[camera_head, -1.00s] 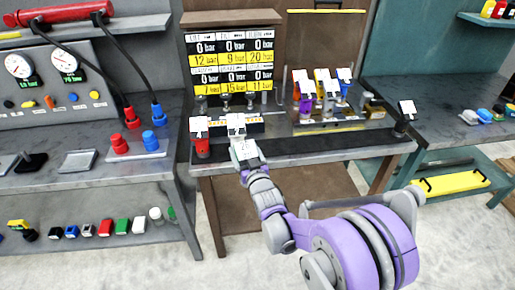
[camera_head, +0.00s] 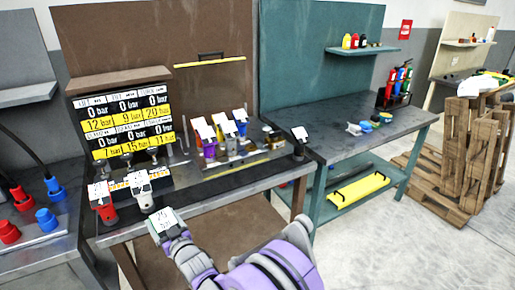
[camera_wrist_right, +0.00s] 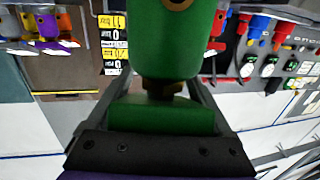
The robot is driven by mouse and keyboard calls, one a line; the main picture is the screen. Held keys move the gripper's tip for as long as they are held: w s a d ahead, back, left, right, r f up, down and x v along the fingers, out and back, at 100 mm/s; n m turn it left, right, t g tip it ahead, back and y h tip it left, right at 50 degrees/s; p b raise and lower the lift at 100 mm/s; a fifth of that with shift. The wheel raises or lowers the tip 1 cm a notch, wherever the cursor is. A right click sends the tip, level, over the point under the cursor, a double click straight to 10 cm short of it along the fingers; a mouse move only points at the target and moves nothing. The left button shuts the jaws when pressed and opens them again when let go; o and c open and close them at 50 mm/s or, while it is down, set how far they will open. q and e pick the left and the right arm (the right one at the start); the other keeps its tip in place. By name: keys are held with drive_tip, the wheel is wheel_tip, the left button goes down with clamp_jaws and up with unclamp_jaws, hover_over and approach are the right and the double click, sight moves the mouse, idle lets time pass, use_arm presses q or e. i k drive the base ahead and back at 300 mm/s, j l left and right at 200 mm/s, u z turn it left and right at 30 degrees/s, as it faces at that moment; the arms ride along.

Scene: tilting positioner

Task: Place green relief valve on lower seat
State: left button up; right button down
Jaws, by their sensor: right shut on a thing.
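The green relief valve (camera_wrist_right: 178,40) fills the middle of the right wrist view, upright between the fingers. My right gripper (camera_wrist_right: 165,95) is shut on it. In the head view my right gripper (camera_head: 168,226) is in front of the brown bench's front edge; a white tag reading 25 covers most of what it holds. I cannot pick out the lower seat in either view. My left gripper is not in view.
On the brown bench (camera_head: 215,195) stand a red tagged valve (camera_head: 106,213), a white-tagged valve (camera_head: 144,200) and a pressure board (camera_head: 128,122). Several tagged valves stand further right. A teal bench (camera_head: 345,115) and wooden pallets (camera_head: 470,150) lie to the right, with open floor before them.

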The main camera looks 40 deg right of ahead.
sight(251, 147)
drive_tip(key=l+z, duration=0.15)
drive_tip(key=l, duration=0.4)
drive_tip(key=i+l+z, duration=0.1)
drive_tip(key=l, duration=0.4)
drive_tip(key=i+l+z, duration=0.15)
drive_tip(key=l, duration=0.35)
